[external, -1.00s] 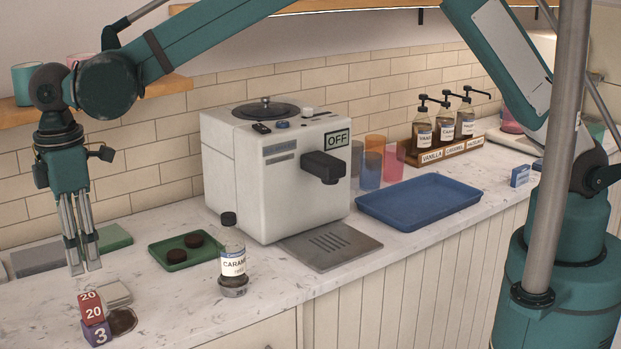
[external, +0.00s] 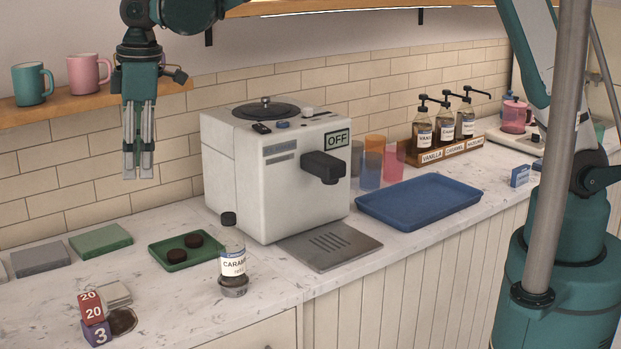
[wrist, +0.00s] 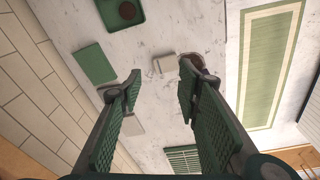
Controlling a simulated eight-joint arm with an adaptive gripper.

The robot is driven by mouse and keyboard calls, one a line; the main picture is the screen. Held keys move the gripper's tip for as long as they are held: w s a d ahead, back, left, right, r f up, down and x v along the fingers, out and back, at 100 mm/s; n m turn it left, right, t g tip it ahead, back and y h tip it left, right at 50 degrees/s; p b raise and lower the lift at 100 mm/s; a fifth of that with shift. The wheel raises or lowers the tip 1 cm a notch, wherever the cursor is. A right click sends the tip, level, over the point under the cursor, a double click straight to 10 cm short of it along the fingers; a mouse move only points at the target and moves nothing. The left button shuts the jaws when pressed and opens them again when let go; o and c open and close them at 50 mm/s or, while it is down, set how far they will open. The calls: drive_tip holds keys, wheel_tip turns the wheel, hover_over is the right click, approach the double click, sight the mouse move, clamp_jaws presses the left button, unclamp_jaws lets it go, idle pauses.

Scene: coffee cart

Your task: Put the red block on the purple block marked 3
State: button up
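The red block (external: 91,308), marked 20, rests on top of the purple block marked 3 (external: 97,333) at the front left of the counter. The red block sits slightly turned and a little to the left on it. My gripper (external: 138,174) hangs high above the counter, pointing down, up and to the right of the blocks and clear of them. In the wrist view my gripper's fingers (wrist: 158,78) are spread apart with nothing between them.
A caramel bottle (external: 232,255), a green tray (external: 172,262) and the coffee machine (external: 265,180) stand to the right. Mugs (external: 88,72) sit on the shelf behind.

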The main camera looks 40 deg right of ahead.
drive_tip(key=w+d+r+m+t, duration=0.15)
drive_tip(key=d+r, duration=0.25)
drive_tip(key=d, duration=0.9)
drive_tip(key=d+r+m, duration=0.3)
drive_tip(key=d, duration=0.9)
drive_tip(key=w+d+r+m+t, duration=0.15)
drive_tip(key=d+r, duration=0.25)
drive_tip(key=d, duration=0.9)
drive_tip(key=s+d+f+m+t, duration=0.1)
drive_tip(key=s+d+f+m, duration=0.1)
drive_tip(key=s+d, duration=0.4)
drive_tip(key=s+d+f+m+t, duration=0.1)
drive_tip(key=s+d+m, duration=0.3)
drive_tip(key=d, duration=1)
drive_tip(key=s+d+f+m+t+h, duration=0.1)
drive_tip(key=s+d+f+m, duration=0.1)
drive_tip(key=s+d, duration=0.6)
drive_tip(key=d+f, duration=0.1)
drive_tip(key=d, duration=0.1)
drive_tip(key=shift+s+d+f+m, duration=0.15)
drive_tip(key=shift+s+d+m, duration=0.15)
drive_tip(key=shift+s+m, duration=0.1)
drive_tip(key=shift+f, duration=0.1)
wheel_tip(320, 180, down, 9)
drive_tip(key=b, duration=0.9)
drive_tip(key=shift+f+b, duration=0.2)
drive_tip(key=shift+b, duration=0.1)
